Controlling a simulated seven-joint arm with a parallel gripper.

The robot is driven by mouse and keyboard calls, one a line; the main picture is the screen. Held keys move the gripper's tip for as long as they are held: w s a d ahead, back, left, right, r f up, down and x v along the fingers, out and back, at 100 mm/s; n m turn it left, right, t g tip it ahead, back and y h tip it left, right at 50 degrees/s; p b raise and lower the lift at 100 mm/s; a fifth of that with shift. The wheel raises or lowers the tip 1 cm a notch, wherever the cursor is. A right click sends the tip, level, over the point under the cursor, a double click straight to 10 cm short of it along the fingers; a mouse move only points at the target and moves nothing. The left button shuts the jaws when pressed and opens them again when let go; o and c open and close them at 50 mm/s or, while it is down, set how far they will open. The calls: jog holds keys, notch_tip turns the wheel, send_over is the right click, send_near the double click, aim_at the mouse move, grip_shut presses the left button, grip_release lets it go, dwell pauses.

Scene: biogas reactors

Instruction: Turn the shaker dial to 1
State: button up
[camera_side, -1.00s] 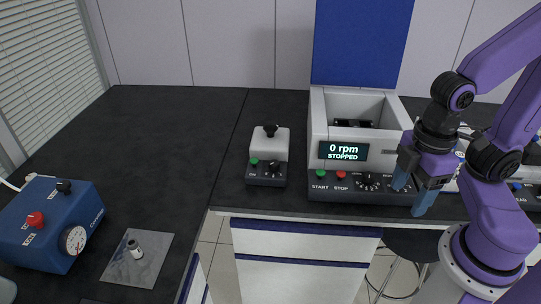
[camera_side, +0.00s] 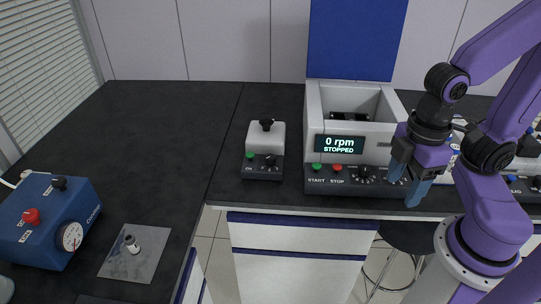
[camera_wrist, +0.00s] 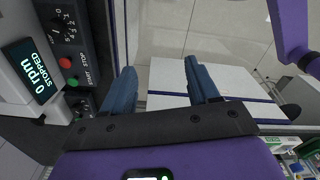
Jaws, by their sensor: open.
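The shaker (camera_side: 318,125) is a white box with an open top well and a dark front panel. Its display (camera_side: 341,144) reads 0 rpm, STOPPED; it also shows in the wrist view (camera_wrist: 30,70). A green START button, a red STOP button (camera_side: 337,168) and a black dial (camera_side: 364,174) sit on the panel. The dial is at the upper left of the wrist view (camera_wrist: 62,27), with a scale around it; I cannot read its setting. My gripper (camera_side: 405,184) is open and empty, right of the dial and in front of the panel. Its blue fingers (camera_wrist: 160,82) point downward, apart from the dial.
A small white-topped device (camera_side: 265,145) with black knobs stands left of the shaker. A blue box (camera_side: 45,220) with a red knob and gauge is at the far left, near a grey plate (camera_side: 135,253) holding a small vial. Other equipment stands right, behind my arm.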

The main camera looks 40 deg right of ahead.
jog(key=w+a+r+m, duration=0.2)
jog(key=w+a+m, duration=0.35)
jog(key=w, duration=0.45)
jog(key=m, duration=1.6)
send_over(270, 156)
notch_tip(270, 156, down, 17)
jog(key=shift+s+r, duration=0.1)
jog(key=c, duration=1)
